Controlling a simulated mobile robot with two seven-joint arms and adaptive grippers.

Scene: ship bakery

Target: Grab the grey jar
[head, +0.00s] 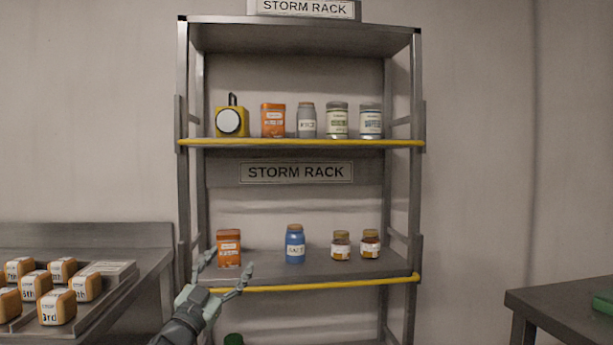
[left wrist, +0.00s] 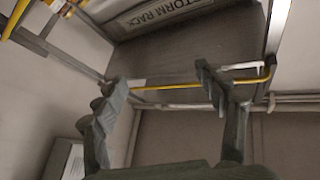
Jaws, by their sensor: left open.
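The grey jar (head: 307,120) stands upright on the upper shelf of the storm rack, with a brownish lid and a pale label. An orange tin (head: 273,120) is on its left and a pale canister (head: 337,121) on its right. My left gripper (head: 223,274) is open and empty, low in front of the lower shelf's left end, well below the jar. In the left wrist view its two fingers (left wrist: 162,95) are spread with nothing between them. The grey jar cannot be made out in that view. My right gripper is not in view.
Yellow rails (head: 300,143) run along both shelf fronts. The lower shelf (head: 330,272) holds an orange tin (head: 229,248), a blue jar (head: 295,244) and two small brown jars. A counter with several orange-and-white blocks (head: 57,307) is at left, a dark table (head: 570,305) at right.

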